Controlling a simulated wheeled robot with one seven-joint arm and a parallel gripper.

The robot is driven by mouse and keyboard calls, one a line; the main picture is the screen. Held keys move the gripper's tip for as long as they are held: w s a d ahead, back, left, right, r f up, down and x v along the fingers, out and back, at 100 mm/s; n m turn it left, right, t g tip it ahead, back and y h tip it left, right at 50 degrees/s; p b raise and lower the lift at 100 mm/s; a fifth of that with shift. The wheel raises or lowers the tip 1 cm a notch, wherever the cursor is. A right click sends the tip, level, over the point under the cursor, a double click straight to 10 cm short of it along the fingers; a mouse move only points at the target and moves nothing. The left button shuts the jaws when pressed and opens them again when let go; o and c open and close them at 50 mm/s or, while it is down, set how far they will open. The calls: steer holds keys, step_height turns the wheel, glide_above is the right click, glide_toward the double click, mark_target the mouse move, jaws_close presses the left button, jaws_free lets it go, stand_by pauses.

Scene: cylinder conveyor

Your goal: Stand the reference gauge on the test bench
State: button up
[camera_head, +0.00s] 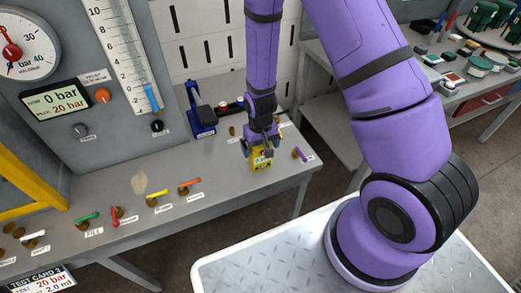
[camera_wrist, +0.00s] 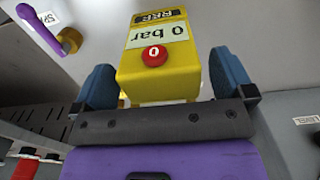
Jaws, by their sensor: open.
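The reference gauge is a yellow block (camera_head: 261,161) at the right end of the grey test bench top (camera_head: 165,218). In the wrist view the gauge (camera_wrist: 160,75) shows a "0 bar" display, a dark label and a red button. My gripper (camera_head: 259,146) is over the gauge, with its blue fingers apart on either side of it. In the wrist view a small gap shows beside the left finger; whether the right finger touches cannot be told. The gauge appears to rest on the bench top, but its underside is hidden.
Several coloured valve handles line the bench front, including an orange one (camera_head: 190,183) and a purple one (camera_head: 301,154) right of the gauge. A blue hand pump (camera_head: 201,120) stands behind. The panel with a dial (camera_head: 22,45) rises at left. A second bench (camera_head: 460,75) stands at the right.

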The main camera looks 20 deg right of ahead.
step_height(320, 180, up, 10)
steer(key=shift+r, duration=0.1)
stand_by(0.4)
steer(key=s+d+r+t, duration=0.1)
steer(key=s+d+r, duration=0.15)
steer(key=r, duration=0.85)
steer(key=s+d+r+t, duration=0.1)
steer(key=s+r+t, duration=0.15)
steer(key=r, duration=0.85)
steer(key=s+d+r+t, duration=0.1)
steer(key=s+d+r, duration=0.2)
steer(key=s+r, duration=0.9)
steer(key=s, duration=0.3)
steer(key=shift+s+d+r+t, duration=0.2)
steer(key=shift+s+r+t, duration=0.05)
steer(key=shift+s+t, duration=0.15)
